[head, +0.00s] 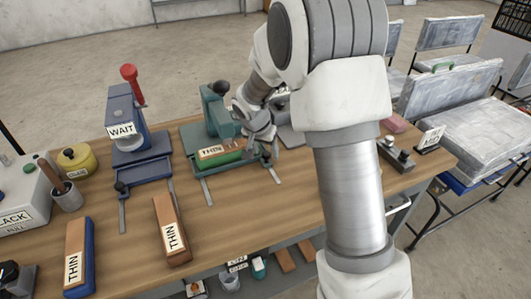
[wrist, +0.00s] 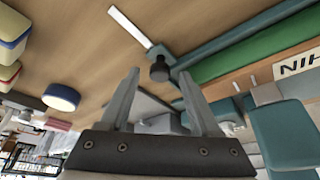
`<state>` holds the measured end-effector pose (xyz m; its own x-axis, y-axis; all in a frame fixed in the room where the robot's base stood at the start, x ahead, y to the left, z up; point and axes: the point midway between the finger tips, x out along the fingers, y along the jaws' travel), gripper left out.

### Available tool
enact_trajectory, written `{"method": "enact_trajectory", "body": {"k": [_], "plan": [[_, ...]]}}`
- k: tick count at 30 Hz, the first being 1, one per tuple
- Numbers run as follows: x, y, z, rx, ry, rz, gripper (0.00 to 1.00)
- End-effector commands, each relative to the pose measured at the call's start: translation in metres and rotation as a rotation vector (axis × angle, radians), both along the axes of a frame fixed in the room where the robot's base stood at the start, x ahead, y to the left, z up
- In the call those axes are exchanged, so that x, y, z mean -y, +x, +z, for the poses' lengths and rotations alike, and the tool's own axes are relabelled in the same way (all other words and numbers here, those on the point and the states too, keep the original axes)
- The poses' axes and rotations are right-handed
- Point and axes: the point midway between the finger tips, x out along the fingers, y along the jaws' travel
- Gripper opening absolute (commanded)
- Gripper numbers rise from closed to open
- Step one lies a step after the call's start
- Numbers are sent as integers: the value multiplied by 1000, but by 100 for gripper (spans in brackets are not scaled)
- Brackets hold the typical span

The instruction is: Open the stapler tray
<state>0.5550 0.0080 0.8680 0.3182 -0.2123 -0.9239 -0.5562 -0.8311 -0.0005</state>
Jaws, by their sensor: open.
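The green stapler (head: 215,115) stands at the middle of the workbench. Its green tray (head: 238,164) sits at its front, with metal rails (head: 207,191) sticking out toward the near side. My gripper (head: 273,143) is at the tray's right end. In the wrist view my gripper (wrist: 158,92) is open, with a black knob (wrist: 159,70) just ahead between the fingertips. The knob is on the tray's corner, beside a rail (wrist: 130,26). I cannot tell whether the fingers touch it.
Two THIN blocks (head: 172,228) (head: 77,255) lie on the workbench (head: 275,218) in front. A yellow tin (head: 77,159) and a cup (head: 67,197) are at far left. My arm hides the bench right of centre.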

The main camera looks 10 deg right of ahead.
Motion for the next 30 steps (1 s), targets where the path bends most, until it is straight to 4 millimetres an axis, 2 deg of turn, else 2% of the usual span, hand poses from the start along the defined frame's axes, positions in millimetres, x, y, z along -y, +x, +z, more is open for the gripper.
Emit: {"method": "enact_trajectory", "body": {"k": [11, 14, 22, 30], "plan": [[2, 2, -7, 0, 0, 1, 64], [2, 2, -7, 0, 0, 1, 49], [1, 2, -6, 0, 0, 1, 0], [1, 2, -6, 0, 0, 1, 0]]}}
